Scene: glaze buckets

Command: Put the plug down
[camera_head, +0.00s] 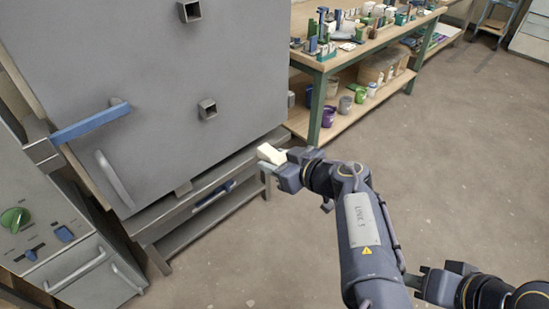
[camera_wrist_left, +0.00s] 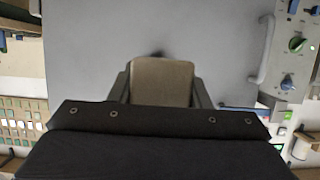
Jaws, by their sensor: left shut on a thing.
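My left gripper (camera_head: 283,166) is shut on a pale cream plug (camera_head: 271,153) and holds it out in front of the lower right of the grey kiln door. In the left wrist view the plug (camera_wrist_left: 162,82) is a tan block with rounded corners, held between the two fingers (camera_wrist_left: 162,95), with the grey door behind it. The plug looks clear of the door and the stand, though the gap is hard to judge. My right gripper (camera_head: 446,284) is low at the right, near the picture's bottom edge; its jaw opening is unclear.
The kiln door (camera_head: 190,90) has two square tubes, the lower one (camera_head: 208,108) at mid-height, and a blue latch handle (camera_head: 90,124). A control panel (camera_head: 38,215) stands left. A workbench (camera_head: 345,58) with pots and tools stands behind. The floor (camera_head: 460,150) is open right.

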